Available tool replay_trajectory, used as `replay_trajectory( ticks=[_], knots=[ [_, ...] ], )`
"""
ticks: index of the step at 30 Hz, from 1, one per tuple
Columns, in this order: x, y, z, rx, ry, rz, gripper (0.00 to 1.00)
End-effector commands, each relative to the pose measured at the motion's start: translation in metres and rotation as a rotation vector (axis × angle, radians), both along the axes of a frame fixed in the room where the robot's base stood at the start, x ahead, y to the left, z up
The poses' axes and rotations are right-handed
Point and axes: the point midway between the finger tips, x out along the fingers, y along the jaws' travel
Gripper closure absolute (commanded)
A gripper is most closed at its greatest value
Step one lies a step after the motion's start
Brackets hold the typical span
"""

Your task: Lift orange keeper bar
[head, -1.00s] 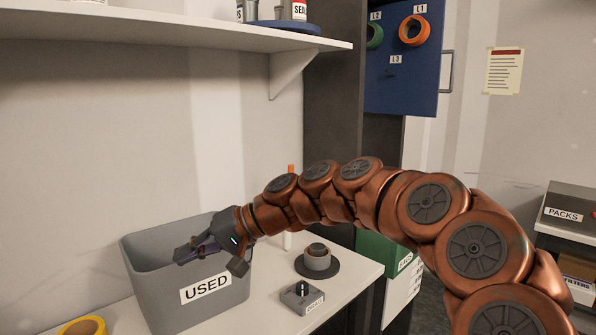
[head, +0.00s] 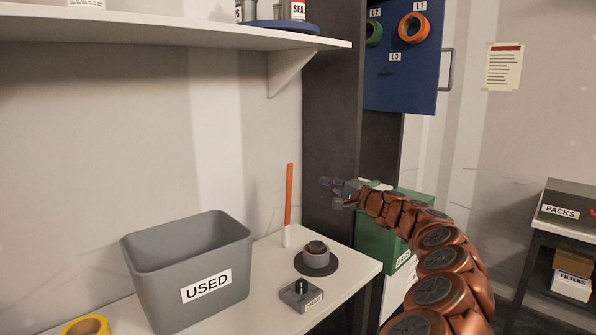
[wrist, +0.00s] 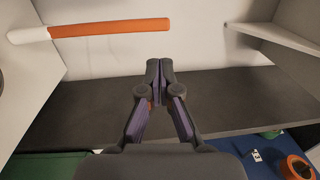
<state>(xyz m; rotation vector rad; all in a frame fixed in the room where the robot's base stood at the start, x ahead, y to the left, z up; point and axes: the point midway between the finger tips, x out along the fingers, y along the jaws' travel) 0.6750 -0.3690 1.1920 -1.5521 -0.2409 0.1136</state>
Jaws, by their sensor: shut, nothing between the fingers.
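The orange bar (head: 289,193) stands upright on the bench in the head view, with a white lower part (head: 289,237). In the wrist view the orange bar (wrist: 108,29) lies across the upper left, its white end at the left edge. My gripper (head: 329,190) is to the right of the bar in the head view, in front of the dark cabinet side. In the wrist view my gripper (wrist: 159,68) has its fingertips together with nothing between them. The bar is apart from the fingers.
A grey USED bin (head: 215,250) stands left on the white bench (head: 345,290). A round dark fixture (head: 316,258) and a small grey knob box (head: 302,295) sit right of it. A green box (head: 378,240) is below my arm. A shelf (head: 170,30) overhangs the bench.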

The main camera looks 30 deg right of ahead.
Motion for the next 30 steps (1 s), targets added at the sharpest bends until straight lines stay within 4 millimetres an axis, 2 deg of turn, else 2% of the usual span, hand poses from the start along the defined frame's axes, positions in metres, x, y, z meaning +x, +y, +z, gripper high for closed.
replay_trajectory(
  ticks=[9, 30],
  knots=[
    [0.035, 0.009, 0.004, -0.004, 0.002, 0.000, 1.00],
    [0.094, 0.023, 0.009, -0.003, 0.002, 0.002, 1.00]
  ],
)
